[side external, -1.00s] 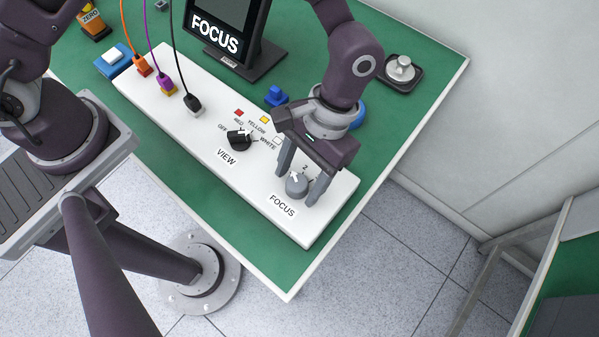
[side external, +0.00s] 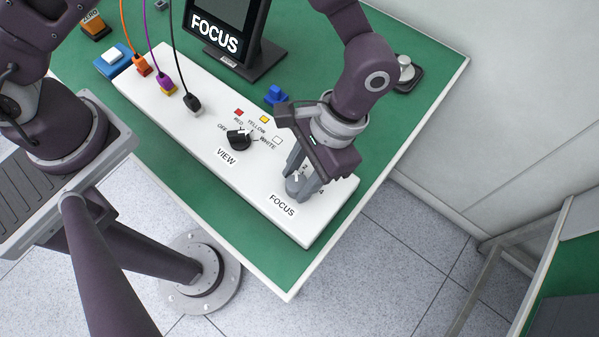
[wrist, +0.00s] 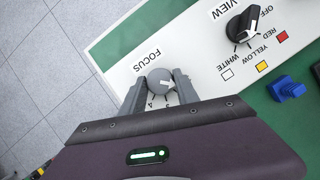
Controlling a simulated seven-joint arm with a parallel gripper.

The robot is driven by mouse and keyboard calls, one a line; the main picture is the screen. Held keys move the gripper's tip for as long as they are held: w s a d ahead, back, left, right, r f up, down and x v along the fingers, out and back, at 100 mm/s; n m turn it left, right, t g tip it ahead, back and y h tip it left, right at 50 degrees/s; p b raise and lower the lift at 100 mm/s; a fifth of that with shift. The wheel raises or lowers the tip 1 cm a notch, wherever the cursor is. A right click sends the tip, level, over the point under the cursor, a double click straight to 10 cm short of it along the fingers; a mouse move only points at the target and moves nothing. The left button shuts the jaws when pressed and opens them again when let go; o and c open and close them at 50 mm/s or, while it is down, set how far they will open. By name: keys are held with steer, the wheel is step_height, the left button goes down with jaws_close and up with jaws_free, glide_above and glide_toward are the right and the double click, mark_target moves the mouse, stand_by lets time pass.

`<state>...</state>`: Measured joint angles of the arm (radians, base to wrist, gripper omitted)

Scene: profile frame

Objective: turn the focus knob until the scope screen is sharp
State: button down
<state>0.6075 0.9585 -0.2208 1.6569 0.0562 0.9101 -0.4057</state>
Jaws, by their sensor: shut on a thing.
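The grey focus knob (side external: 293,186) sits at the near right end of the white panel (side external: 210,125), by its FOCUS label. My gripper (side external: 299,187) points down with its fingers closed on the knob's sides. In the wrist view the round knob (wrist: 160,81) shows between both fingers, with a white pointer line; the exact setting is hard to read. Numerals 3 and 4 show beside it. The scope screen (side external: 214,35) stands at the back with large white FOCUS letters, legible at this size. Its top is cut off by the frame.
The black VIEW knob (side external: 238,139) is left of my gripper, with red, yellow and white marks. Three cables plug into the panel's far left. A blue block (side external: 276,95) lies behind the panel. A dark tray with a metal piece (side external: 408,73) is at the back right.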

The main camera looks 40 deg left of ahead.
steer(key=shift+d+m+t+y, duration=0.1)
steer(key=shift+m+t+y, duration=0.2)
steer(key=shift+m, duration=0.85)
steer(key=shift+d+m+t+y, duration=0.15)
steer(key=shift+m+y, duration=0.25)
steer(key=shift+m, duration=0.75)
steer(key=shift+a, duration=0.1)
steer(key=c, duration=0.9)
jaws_free()
steer(key=v, duration=0.7)
steer(key=shift+r, duration=0.1)
